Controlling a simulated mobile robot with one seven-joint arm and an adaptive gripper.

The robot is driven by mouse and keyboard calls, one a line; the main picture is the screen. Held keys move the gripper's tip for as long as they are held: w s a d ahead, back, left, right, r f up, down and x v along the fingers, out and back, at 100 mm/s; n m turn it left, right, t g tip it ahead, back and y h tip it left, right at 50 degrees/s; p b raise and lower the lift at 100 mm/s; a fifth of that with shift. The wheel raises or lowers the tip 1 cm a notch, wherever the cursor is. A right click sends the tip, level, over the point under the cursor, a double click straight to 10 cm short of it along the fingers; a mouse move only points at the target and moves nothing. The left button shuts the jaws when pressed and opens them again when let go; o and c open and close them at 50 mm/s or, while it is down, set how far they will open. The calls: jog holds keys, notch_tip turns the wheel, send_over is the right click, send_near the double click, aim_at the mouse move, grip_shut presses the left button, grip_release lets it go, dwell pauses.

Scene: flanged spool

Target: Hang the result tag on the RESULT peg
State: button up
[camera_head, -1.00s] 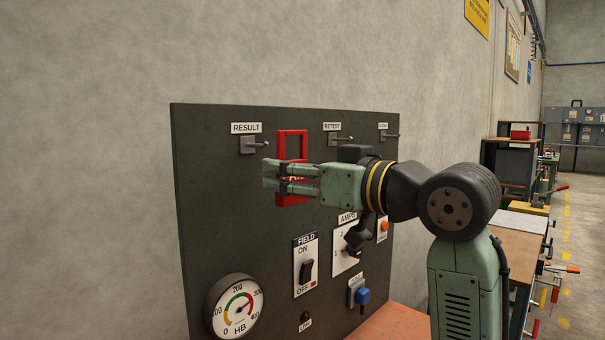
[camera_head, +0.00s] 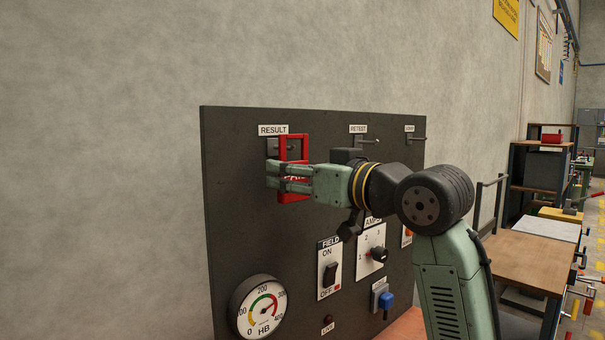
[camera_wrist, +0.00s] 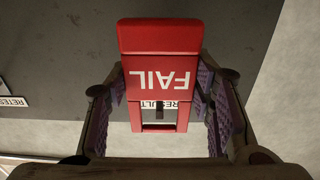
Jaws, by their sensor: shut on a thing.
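The red result tag (camera_head: 292,197) has an open window at one end and the word FAIL on its solid part. My gripper (camera_head: 272,176) is shut on the tag by its sides and holds it upright, window up, in front of the board. In the wrist view the tag (camera_wrist: 160,75) sits between the fingers with FAIL upside down. The RESULT peg (camera_head: 272,147) shows just left of the tag's window, partly hidden by it. In the wrist view, a dark peg-like piece and part of the RESULT label show through the window. I cannot tell whether the peg passes through it.
The dark board (camera_head: 235,200) also carries a RETEST peg (camera_head: 365,142) and another peg (camera_head: 415,140) to the right. Below are a gauge (camera_head: 257,308), the FIELD switch (camera_head: 330,272), an AMPS knob (camera_head: 379,254) and a blue knob (camera_head: 386,300).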

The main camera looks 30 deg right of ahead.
jog(key=shift+w+a, duration=0.1)
jog(key=shift+w, duration=0.45)
jog(key=shift+w+a+f, duration=0.1)
jog(key=shift+w+f, duration=0.3)
jog(key=shift+w, duration=0.35)
jog(key=o, duration=1.1)
jog(key=shift+s, duration=0.1)
jog(key=s, duration=0.4)
jog(key=s+d, duration=0.1)
jog(key=s, duration=0.6)
jog(key=shift+s+d, duration=0.3)
jog(key=shift+s, duration=0.05)
